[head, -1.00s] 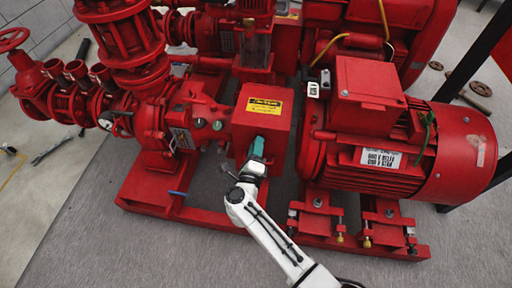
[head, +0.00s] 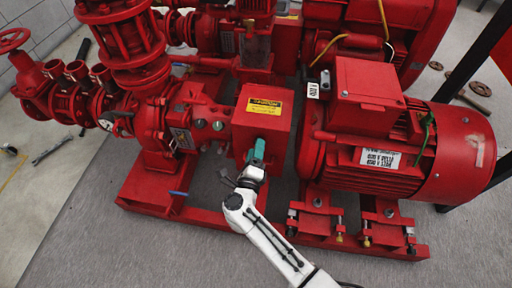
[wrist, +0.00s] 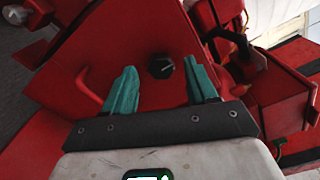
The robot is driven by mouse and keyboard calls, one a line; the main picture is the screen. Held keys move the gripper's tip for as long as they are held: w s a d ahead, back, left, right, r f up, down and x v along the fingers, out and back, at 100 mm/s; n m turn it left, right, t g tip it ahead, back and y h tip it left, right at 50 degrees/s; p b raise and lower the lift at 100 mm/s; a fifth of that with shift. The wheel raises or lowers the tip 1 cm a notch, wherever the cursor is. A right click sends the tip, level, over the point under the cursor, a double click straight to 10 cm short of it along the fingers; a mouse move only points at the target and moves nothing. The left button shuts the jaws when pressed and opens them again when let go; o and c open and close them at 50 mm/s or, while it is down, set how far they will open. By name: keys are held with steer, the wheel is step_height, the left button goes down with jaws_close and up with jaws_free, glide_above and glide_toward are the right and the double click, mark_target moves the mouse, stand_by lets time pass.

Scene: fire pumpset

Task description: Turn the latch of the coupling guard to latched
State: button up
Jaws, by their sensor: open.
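The red coupling guard (head: 270,118) is a box with a yellow label, between the pump on the left and the motor on the right. In the wrist view its red face (wrist: 150,35) carries the latch (wrist: 161,66), a small round black knob with a pale mark. My gripper (wrist: 164,80) has two teal fingers, open and apart, with the latch showing between and just beyond them. I cannot tell that either finger touches it. In the head view my gripper (head: 257,148) is at the guard's front face and hides the latch.
A red handle-like bar (wrist: 88,88) stands on the guard left of the fingers in the wrist view. The red motor (head: 400,150) is close on the right, the pump (head: 160,125) on the left. The grey floor (head: 120,245) in front is clear.

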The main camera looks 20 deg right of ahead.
steer(key=p+v, duration=0.2)
steer(key=v, duration=0.7)
steer(key=shift+s+a, duration=0.15)
steer(key=w+a+r+n+t+y, duration=0.1)
steer(key=a+r+n+t+y, duration=0.2)
steer(key=n+y, duration=0.45)
steer(key=w+a+r+n+y, duration=0.2)
steer(key=r+n+y, duration=0.2)
steer(key=n+y, duration=0.4)
steer(key=s+d+f+n+g, duration=0.3)
steer(key=s+d+n+g, duration=0.15)
steer(key=s+n, duration=0.2)
steer(key=s+d+f+n+g, duration=0.2)
steer(key=s+d+n+g, duration=0.1)
steer(key=s+n+g, duration=0.4)
steer(key=s+d+r+g+h, duration=0.1)
steer(key=s+d+g+h, duration=0.2)
steer(key=s+d, duration=0.45)
steer(key=s+d+r+g+h, duration=0.1)
steer(key=s+d+g+h, duration=0.25)
steer(key=s, duration=0.65)
step_height(320, 180, up, 27)
steer(key=t+p, duration=0.1)
steer(key=p, duration=2.6)
steer(key=shift+w+f+y, duration=0.2)
steer(key=shift+w+y, duration=0.2)
steer(key=shift+w, duration=0.05)
